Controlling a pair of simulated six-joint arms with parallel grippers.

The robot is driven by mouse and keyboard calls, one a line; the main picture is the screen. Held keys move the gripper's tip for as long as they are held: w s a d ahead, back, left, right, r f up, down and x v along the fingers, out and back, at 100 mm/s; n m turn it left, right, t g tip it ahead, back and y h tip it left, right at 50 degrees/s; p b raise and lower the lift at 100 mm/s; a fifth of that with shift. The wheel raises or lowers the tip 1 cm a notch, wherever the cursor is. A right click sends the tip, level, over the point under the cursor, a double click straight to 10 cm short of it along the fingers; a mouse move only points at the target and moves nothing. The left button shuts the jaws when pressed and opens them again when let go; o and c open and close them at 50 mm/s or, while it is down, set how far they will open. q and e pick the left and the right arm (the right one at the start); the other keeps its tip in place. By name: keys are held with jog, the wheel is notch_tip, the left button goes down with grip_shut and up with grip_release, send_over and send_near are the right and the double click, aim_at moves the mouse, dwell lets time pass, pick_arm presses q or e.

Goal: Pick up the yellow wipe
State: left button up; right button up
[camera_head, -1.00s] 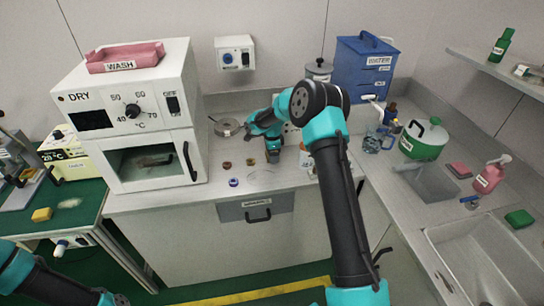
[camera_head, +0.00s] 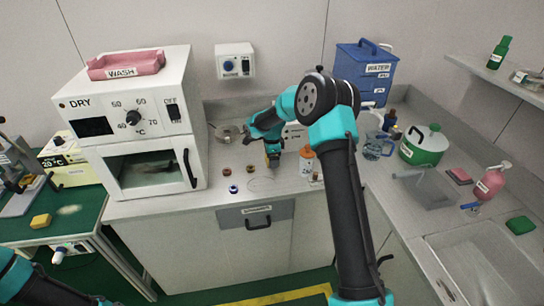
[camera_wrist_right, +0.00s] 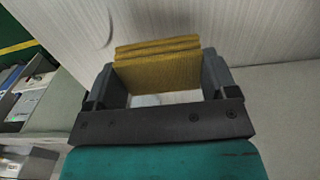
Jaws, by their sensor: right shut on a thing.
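My right gripper (camera_head: 272,158) is over the grey bench in the head view, pointing down. In the right wrist view it is shut on a folded yellow wipe (camera_wrist_right: 158,72). The wipe shows as stacked ribbed layers spanning the space between the two fingers. In the head view the gripper and arm largely hide it, and I cannot tell whether it touches the bench. A second yellow block or pad (camera_head: 41,221) lies on the green table at the left. Only links of my left arm show at the lower left; its gripper is out of view.
Small coloured pieces, including a blue-and-white ring (camera_head: 233,189), lie left of the gripper. A shallow metal pan (camera_head: 228,132) is behind them. The white oven (camera_head: 140,120) stands left. An orange-capped bottle (camera_head: 307,160) stands close right. The bench front is mostly clear.

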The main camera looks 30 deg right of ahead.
jog(key=s+a, duration=0.2)
jog(key=s, duration=0.1)
jog(key=s+a, duration=0.2)
jog(key=s, duration=0.2)
jog(key=s+a+r, duration=0.1)
jog(key=s+a, duration=0.2)
jog(key=s, duration=0.1)
jog(key=shift+s+r, duration=0.1)
jog(key=shift+s, duration=0.1)
